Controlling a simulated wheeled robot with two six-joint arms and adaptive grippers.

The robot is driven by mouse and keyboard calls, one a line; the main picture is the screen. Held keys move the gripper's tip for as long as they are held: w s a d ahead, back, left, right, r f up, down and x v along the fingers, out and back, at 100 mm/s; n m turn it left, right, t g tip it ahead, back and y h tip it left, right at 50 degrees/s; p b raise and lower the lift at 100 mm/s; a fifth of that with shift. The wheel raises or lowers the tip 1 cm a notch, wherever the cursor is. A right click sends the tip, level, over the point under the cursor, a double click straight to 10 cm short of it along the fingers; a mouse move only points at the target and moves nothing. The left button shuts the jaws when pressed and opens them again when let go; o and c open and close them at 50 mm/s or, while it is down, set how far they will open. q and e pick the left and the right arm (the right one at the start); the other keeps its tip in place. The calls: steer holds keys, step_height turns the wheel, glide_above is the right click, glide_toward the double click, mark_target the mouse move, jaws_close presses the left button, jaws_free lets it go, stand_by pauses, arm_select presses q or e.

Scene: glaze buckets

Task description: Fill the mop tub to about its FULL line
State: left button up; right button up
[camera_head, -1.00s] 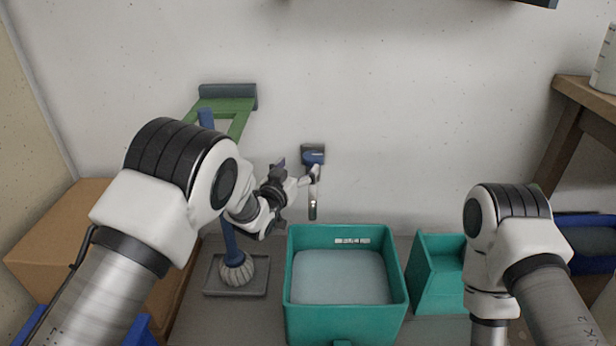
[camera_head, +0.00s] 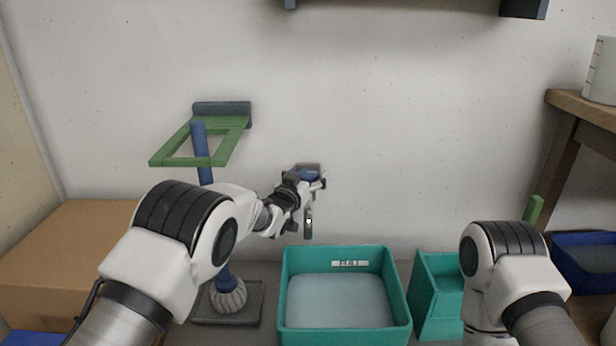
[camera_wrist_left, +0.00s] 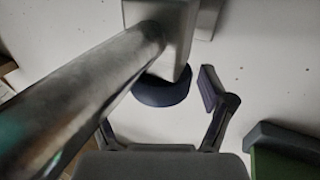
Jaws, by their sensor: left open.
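The teal mop tub (camera_head: 345,329) stands on the floor below the wall tap. Pale water (camera_head: 340,298) lies in it, its surface below a white label (camera_head: 350,264) on the back inner wall; the label's marks are too small to read. The tap has a blue handle (camera_head: 308,172) and a downward spout (camera_head: 308,222); no stream is clear. My left gripper (camera_head: 317,183) is open at the tap handle. In the left wrist view the round blue handle (camera_wrist_left: 160,90) lies between the fingers, and a metal tube crosses in front, partly hiding one finger. My right gripper is out of view.
A smaller teal container (camera_head: 436,305) stands right of the tub. A mop (camera_head: 228,294) stands on a grey tray at left, inside a green wall bracket (camera_head: 236,137). A cardboard box (camera_head: 60,240) is far left. A wooden shelf (camera_head: 585,106) and blue bin (camera_head: 588,262) are at right.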

arm_select(q)
steer(key=c, duration=1.2)
steer(key=shift+o, duration=0.2)
steer(key=m+h+p, duration=0.1)
steer(key=p, duration=0.1)
steer(key=r+m+g+h+p, duration=0.1)
steer(key=h+p, duration=0.1)
steer(key=shift+a+g, duration=0.15)
steer(key=shift+g, duration=0.15)
steer(key=shift+f+m+g+h+p, duration=0.15)
steer(key=shift+m+g+h+p, duration=0.3)
steer(key=shift+m+h, duration=0.15)
steer(key=shift+f+m+g+h, duration=0.15)
steer(key=shift+m+g+h, duration=0.1)
steer(key=shift+m+h, duration=0.25)
steer(key=shift+f+m+g+h+b, duration=0.2)
steer(key=shift+m+g+h+b, duration=0.35)
steer(key=shift+g+h, duration=0.3)
steer(key=shift+r+m+g, duration=0.1)
steer(key=shift+m+g, duration=0.15)
steer(key=o, duration=1.2)
steer(key=shift+c, duration=0.2)
